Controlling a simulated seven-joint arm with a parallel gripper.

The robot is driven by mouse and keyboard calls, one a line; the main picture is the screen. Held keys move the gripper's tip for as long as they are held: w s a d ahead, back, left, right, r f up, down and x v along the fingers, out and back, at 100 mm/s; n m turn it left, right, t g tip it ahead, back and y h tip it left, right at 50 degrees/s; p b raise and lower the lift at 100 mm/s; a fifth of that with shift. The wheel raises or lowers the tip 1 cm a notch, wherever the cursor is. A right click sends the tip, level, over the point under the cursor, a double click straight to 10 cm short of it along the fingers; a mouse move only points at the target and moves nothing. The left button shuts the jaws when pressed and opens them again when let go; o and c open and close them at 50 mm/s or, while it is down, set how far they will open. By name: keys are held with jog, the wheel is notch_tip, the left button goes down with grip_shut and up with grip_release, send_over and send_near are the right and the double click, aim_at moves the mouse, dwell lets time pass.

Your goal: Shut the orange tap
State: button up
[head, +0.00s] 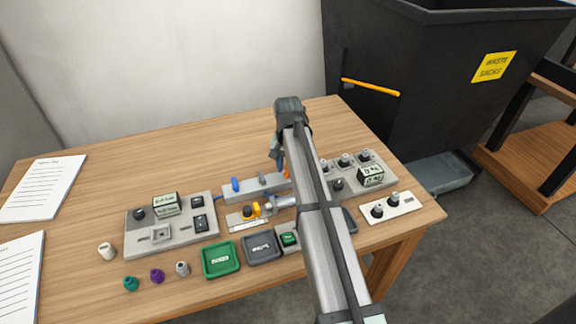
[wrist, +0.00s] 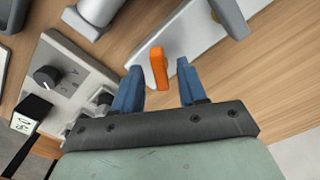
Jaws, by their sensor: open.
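The orange tap (head: 287,174) is the right-hand handle on a pale grey block (head: 247,190). In the wrist view the orange tap (wrist: 159,68) stands upright in the picture, slanting across the long direction of the block (wrist: 192,38). My gripper (wrist: 158,74) is open, with its two blue fingers on either side of the orange tap. Gaps show between the handle and both fingers, and whether any part touches is not clear. In the head view my gripper (head: 280,164) hangs over the right end of the block, and my arm hides part of that area.
A grey tap (head: 262,179) and a blue tap (head: 235,185) stand left of the orange one. A knob panel (head: 352,186) is close on the right. The table's back left (head: 150,150) is clear.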

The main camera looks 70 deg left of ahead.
grip_shut()
dwell(0.4)
jog(key=shift+n, duration=3.2)
grip_release()
notch_tip(320, 180, up, 14)
